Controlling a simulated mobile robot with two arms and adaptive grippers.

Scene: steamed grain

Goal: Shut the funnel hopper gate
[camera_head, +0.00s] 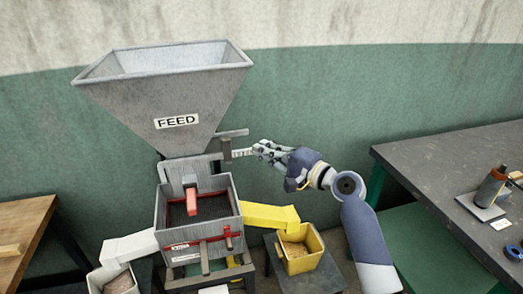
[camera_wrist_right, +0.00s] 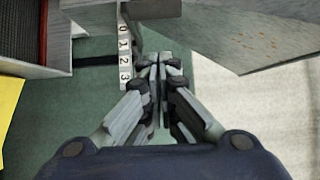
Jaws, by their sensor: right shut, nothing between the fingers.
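The grey funnel hopper (camera_head: 165,100), labelled FEED, stands above a box-shaped machine. Its gate seems to be the grey slide at the funnel's throat, with a dark upright handle (camera_head: 227,149) sticking out on the right. A white numbered scale (camera_head: 242,153) lies beside the handle; it also shows in the right wrist view (camera_wrist_right: 124,58), reading 0 to 3. My right gripper (camera_head: 257,150) is shut and empty, just right of the handle near the scale's outer end. In the right wrist view its fingertips (camera_wrist_right: 160,62) are together. My left gripper is out of view.
A red-framed sieve box (camera_head: 200,207) sits below the funnel. A yellow chute (camera_head: 268,215) leads to a yellow bin (camera_head: 303,262), and a white chute (camera_head: 128,247) to a white bin (camera_head: 97,279). A dark table (camera_head: 440,165) stands right; a wooden one (camera_head: 25,225) left.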

